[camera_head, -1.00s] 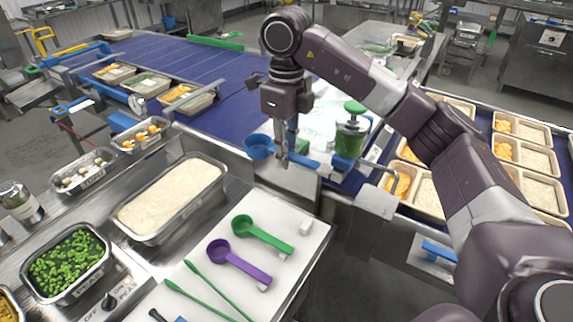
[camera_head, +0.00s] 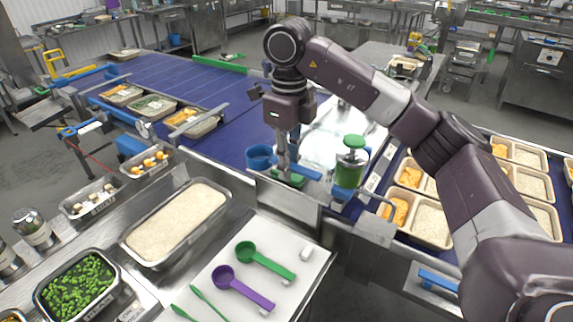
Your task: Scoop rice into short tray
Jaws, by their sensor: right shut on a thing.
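My right gripper (camera_head: 288,172) is shut on the handle of a blue scoop (camera_head: 261,158), held over the near side of the blue conveyor. The scoop's cup is left of the fingers; its contents cannot be seen. The steel pan of rice (camera_head: 227,196) sits on the counter at lower left, apart from the scoop. Several short trays with food stand on the conveyor at left, one with orange food (camera_head: 211,126). More trays with rice and orange food (camera_head: 449,235) stand at right. My left gripper is not in view.
A green scoop (camera_head: 268,262) and a purple scoop (camera_head: 245,290) lie on a white board (camera_head: 290,240). A pan of peas (camera_head: 78,288) stands at lower left. A green-topped dispenser (camera_head: 350,165) stands close right of my gripper.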

